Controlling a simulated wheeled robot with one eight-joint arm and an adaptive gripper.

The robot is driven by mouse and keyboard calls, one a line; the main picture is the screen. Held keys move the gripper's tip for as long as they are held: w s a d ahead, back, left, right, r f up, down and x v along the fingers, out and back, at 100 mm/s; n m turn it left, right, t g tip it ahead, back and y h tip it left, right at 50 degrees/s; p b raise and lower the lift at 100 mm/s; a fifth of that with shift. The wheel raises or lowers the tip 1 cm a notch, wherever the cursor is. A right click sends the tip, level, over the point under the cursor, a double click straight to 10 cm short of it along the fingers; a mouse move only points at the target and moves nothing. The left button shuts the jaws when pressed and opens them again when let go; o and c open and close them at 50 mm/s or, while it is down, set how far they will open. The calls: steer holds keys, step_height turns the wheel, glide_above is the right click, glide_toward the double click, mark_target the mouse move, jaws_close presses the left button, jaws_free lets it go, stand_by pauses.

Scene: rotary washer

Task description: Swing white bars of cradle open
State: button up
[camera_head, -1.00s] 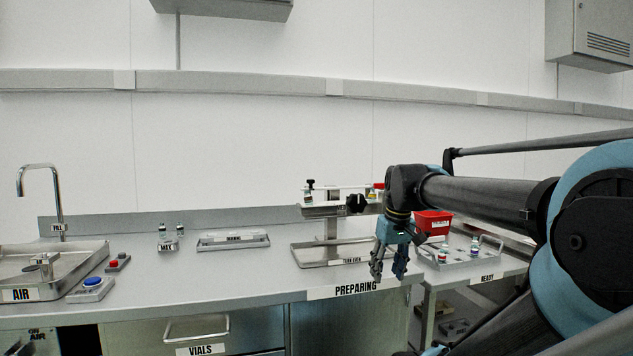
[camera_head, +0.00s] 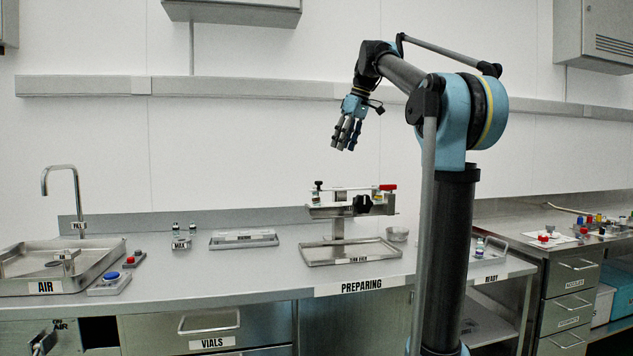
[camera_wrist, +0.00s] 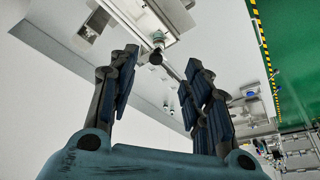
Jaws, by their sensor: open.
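The cradle (camera_head: 325,212) is a metal rotary holder on a post above a flat tray on the PREPARING counter. A white bar (camera_head: 350,188) runs along its top, with a black knob at the left end and a red handle (camera_head: 388,187) at the right. The bar looks level across the cradle; a second bar cannot be made out. A large black knob (camera_head: 362,204) is on its front. My gripper (camera_head: 346,148) is open and empty, well above the cradle, fingers pointing down. In the wrist view my gripper (camera_wrist: 163,62) has its fingers apart.
A metal tray (camera_head: 352,261) lies under the cradle. Vials (camera_head: 181,242), a small rack (camera_head: 243,243), red and blue buttons (camera_head: 110,276) and a sink (camera_head: 100,265) are to the left. My arm partly hides the READY counter at right. Air around my gripper is clear.

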step_height(320, 180, up, 3)
steer(key=w+a+n, duration=0.1)
steer(key=w+a, duration=0.1)
steer(key=x, duration=1.7)
steer(key=shift+a+r, duration=0.1)
steer(key=shift+a, duration=0.35)
